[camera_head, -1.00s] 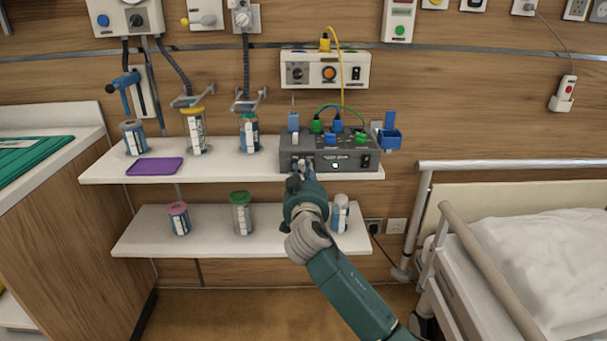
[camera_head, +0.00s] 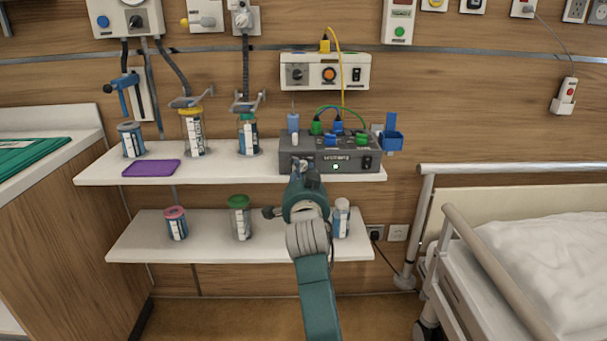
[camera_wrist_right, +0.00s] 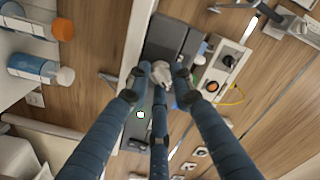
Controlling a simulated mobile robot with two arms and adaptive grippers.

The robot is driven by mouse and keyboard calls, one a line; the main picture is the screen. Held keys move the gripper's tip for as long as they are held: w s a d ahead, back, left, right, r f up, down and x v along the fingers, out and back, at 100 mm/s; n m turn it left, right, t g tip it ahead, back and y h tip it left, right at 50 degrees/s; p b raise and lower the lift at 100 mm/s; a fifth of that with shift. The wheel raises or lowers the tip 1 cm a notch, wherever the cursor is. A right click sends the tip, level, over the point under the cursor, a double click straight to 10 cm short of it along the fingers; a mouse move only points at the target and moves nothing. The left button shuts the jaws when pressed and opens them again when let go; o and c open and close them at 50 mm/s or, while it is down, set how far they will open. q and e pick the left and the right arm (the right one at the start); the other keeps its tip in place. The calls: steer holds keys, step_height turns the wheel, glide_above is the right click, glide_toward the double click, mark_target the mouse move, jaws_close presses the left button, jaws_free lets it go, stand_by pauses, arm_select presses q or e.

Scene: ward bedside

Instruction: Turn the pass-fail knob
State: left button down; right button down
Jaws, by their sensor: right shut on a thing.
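The grey tester box (camera_head: 352,160) stands on the upper white shelf, with plugs and cables on its top and a small lit green lamp (camera_head: 336,166) on its front. My right gripper (camera_head: 303,172) is at the left part of the box's front face and hides the knob there in the head view. In the right wrist view the blue fingers of my right gripper (camera_wrist_right: 161,76) are closed around a pale knob (camera_wrist_right: 159,71) on the box. Its pointer direction cannot be read. My left gripper is not in view.
Jars and a purple tray (camera_head: 151,168) stand left of the box on the upper shelf (camera_head: 225,171). The lower shelf (camera_head: 270,248) holds more jars close to my right wrist. A bed rail (camera_head: 500,167) is at the right. A wall panel (camera_head: 325,72) hangs above the box.

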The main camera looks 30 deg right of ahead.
steer(key=shift+a+f, duration=0.1)
steer(key=shift+f, duration=0.2)
